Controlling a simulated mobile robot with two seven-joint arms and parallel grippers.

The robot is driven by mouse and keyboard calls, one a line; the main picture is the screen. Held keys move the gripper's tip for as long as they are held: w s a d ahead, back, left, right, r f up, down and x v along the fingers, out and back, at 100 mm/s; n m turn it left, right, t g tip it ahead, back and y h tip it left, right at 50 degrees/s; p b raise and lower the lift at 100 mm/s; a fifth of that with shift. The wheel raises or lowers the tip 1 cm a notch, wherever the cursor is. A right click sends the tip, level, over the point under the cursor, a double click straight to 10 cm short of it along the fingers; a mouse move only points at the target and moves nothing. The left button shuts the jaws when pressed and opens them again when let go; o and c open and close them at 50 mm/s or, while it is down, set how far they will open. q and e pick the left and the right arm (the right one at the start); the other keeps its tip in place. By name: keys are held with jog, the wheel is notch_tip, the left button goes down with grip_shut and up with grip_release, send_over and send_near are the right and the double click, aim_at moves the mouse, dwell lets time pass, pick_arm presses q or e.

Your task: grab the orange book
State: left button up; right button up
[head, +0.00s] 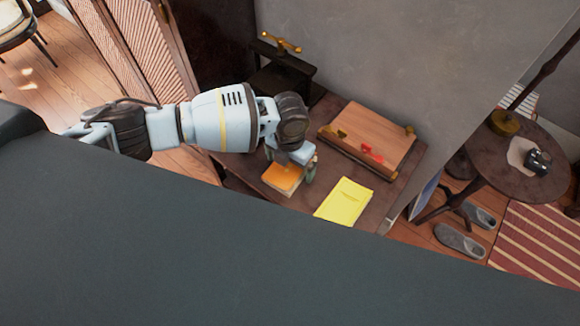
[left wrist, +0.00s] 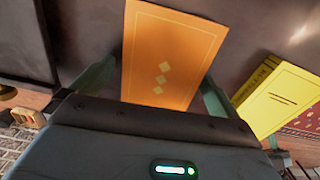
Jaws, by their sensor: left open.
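The orange book (head: 282,179) lies flat on a dark wooden table (head: 240,168) in the head view, partly hidden by my left gripper (head: 296,165). It also shows in the left wrist view (left wrist: 168,58), with pale diamond marks on its cover. There my left gripper (left wrist: 155,78) is open, with one finger on each side of the orange book. I cannot tell whether the fingers touch it. My right gripper is in neither view.
A yellow book (head: 345,201) lies to the right of the orange one. A wooden board with brass and red pieces (head: 368,138) sits behind them near the grey wall. A round table (head: 517,165) with a black telephone (head: 537,162) stands at the right.

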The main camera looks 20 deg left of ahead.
aim_at(287, 169)
pick_arm(q)
jog(key=shift+c, duration=0.4)
jog(key=c, duration=0.9)
jog(key=shift+c, duration=0.2)
jog(key=shift+r, duration=0.45)
jog(key=r, duration=0.2)
jog(key=shift+s+a+r, duration=0.2)
jog(key=shift+s+r, duration=0.2)
jog(key=s+a, duration=0.2)
jog(key=s, duration=0.5)
jog(key=s+a+r, duration=0.1)
jog(key=s+a, duration=0.2)
jog(key=s, duration=0.4)
jog(key=shift+a+r+p, duration=0.2)
jog(key=shift+a+p, duration=0.05)
jog(key=shift+p, duration=0.1)
